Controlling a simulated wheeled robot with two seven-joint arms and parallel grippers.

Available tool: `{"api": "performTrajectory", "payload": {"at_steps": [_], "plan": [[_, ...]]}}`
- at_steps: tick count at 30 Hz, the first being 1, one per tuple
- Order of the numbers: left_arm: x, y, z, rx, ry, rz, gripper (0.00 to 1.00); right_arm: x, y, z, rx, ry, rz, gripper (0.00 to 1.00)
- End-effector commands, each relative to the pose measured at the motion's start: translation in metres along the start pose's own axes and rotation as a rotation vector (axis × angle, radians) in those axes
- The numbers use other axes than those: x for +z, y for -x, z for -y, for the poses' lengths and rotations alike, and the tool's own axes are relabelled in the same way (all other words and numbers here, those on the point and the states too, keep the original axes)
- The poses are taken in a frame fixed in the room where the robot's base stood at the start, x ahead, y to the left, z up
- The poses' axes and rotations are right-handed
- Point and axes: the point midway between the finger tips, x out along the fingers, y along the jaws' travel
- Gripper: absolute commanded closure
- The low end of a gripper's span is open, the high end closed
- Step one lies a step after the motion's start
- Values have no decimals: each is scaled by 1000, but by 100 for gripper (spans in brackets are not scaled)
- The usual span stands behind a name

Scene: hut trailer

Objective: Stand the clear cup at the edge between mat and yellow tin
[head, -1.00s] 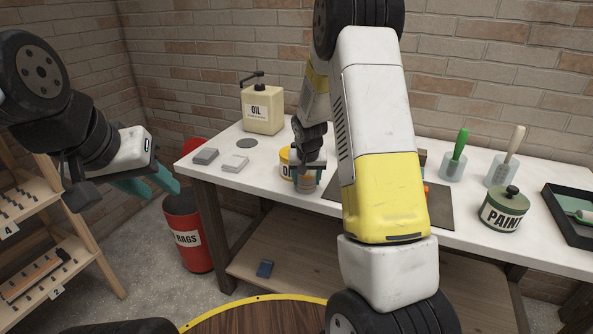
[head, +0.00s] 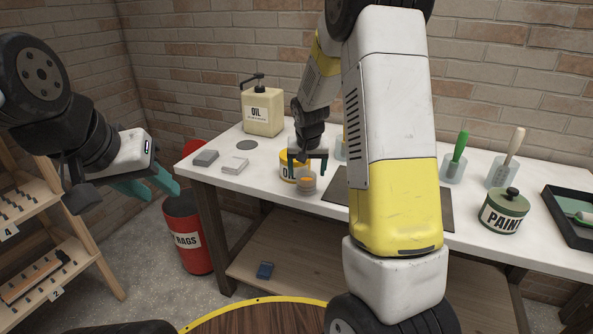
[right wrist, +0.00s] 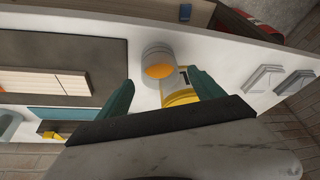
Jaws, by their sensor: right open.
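The clear cup (head: 306,184), with something orange in it, stands upright at the table's front edge. It is between the dark mat (head: 336,188) and the yellow tin (head: 286,160). In the right wrist view the cup (right wrist: 157,64) stands close beside the yellow tin (right wrist: 178,97), with the mat (right wrist: 100,55) on its other side. My right gripper (head: 307,160) is open just above and behind the cup, its fingers apart from it. My left gripper (head: 155,188) is open and empty, off the table's left end. My right arm hides much of the mat.
An oil can (head: 262,112) stands at the back left. Brush holders (head: 502,171), a paint tin (head: 504,209) and a black tray (head: 570,215) are on the right. A red rags bin (head: 187,235) stands beside the table.

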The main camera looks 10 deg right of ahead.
Motion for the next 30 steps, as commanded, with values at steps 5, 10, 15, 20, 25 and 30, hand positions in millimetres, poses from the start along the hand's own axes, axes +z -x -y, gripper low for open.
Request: {"api": "performTrajectory", "payload": {"at_steps": [5,10,15,20,25,30], "plan": [[0,0,0,0,0,0,64,0,36,0,-1,0,-2,23],[0,0,0,0,0,0,64,0,54,0,0,0,0,23],[0,0,0,0,0,0,64,7,82,-3,-23,-3,-5,23],[0,0,0,0,0,0,64,36,146,-10,-96,7,-22,23],[0,0,0,0,0,0,64,90,217,-16,-179,52,-52,23],[0,0,0,0,0,0,64,150,267,-20,-239,117,-94,23]]}}
